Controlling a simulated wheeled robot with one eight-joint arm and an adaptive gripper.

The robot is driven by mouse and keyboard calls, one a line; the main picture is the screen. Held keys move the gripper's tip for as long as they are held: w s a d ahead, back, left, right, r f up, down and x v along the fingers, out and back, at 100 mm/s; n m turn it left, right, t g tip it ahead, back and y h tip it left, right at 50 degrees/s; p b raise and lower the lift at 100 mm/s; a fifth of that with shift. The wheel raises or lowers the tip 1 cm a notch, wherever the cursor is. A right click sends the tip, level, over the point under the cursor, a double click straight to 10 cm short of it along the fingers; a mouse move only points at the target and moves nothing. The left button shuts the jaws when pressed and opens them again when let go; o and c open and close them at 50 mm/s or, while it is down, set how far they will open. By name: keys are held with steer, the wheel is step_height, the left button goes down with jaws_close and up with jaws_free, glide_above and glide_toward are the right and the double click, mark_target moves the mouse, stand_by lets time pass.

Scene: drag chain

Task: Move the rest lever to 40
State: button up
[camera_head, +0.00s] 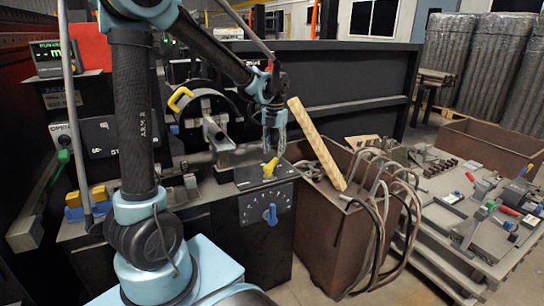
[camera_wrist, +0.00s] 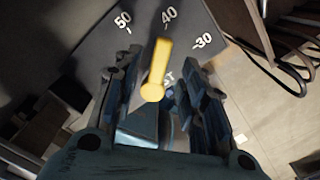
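The yellow rest lever (camera_wrist: 157,72) sits on a dark plate (camera_wrist: 202,22) with white marks 50, 40 and 30, partly hidden by my gripper. In the wrist view its free end points up and slightly right, toward the 40 mark (camera_wrist: 169,16). The letters "ST" show beside its round pivot end. My gripper (camera_wrist: 160,72) is open, with one finger on each side of the lever and visible gaps between. In the head view the gripper (camera_head: 273,132) is just above the yellow lever (camera_head: 270,167), pointing down.
A rusty bin (camera_head: 328,222) with a wooden plank (camera_head: 316,143) and hanging cables stands close on the right. A metal clamp part (camera_head: 216,134) is left of the plate.

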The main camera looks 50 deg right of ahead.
mark_target(274, 160)
step_height(274, 160, up, 7)
steer(key=shift+r, duration=0.2)
stand_by(0.7)
